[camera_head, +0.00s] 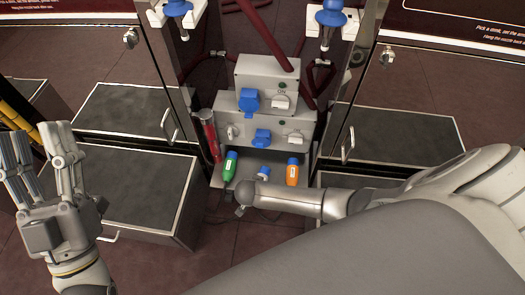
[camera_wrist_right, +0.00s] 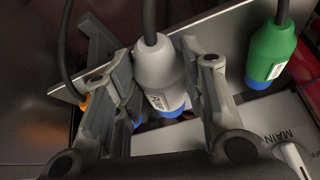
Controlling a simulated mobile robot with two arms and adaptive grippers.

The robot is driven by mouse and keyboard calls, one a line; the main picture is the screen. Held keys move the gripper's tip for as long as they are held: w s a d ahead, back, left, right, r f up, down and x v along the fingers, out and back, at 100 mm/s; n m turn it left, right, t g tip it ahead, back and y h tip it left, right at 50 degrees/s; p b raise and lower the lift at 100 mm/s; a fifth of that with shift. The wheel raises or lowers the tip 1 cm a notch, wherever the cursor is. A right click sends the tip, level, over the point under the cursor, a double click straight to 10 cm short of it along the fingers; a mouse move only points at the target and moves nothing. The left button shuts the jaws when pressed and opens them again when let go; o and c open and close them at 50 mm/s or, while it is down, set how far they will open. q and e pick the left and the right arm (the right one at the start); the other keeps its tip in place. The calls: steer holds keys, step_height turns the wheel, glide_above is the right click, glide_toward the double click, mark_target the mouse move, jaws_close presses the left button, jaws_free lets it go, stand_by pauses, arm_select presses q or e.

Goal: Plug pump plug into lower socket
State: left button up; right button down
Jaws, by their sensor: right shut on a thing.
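A grey plug with a blue end (camera_wrist_right: 163,75) is the pump plug; its label is only partly readable. It sits between the fingers of my right gripper (camera_wrist_right: 158,95), shut on it, with its black cable running up in the wrist view. In the head view its blue and grey part (camera_head: 264,172) shows beyond my right gripper (camera_head: 246,190), whose fingers are mostly hidden. The lower socket (camera_head: 262,137) is blue, on the lower grey box, beyond the plug and apart from it. The upper box has another blue socket (camera_head: 250,100). My left gripper (camera_head: 42,160) is open and empty.
A green plug (camera_head: 230,166) and an orange plug (camera_head: 292,172) stand on either side of the grey plug. Switches (camera_head: 295,138) flank the lower socket. A red cylinder (camera_head: 210,137) stands at the left. Cabinet walls and dark-topped steps (camera_head: 140,190) border the recess.

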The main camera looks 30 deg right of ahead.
arm_select(q)
steer(key=shift+w+d+f+g+y+p, duration=0.15)
steer(key=shift+w+f+g+p, duration=0.1)
steer(key=shift+w+f+g, duration=0.55)
steer(key=shift+w+a+f+g+y+p, duration=0.2)
steer(key=shift+w+f+g, duration=0.35)
steer(key=shift+f, duration=0.45)
arm_select(e)
steer(key=shift+r, duration=0.5)
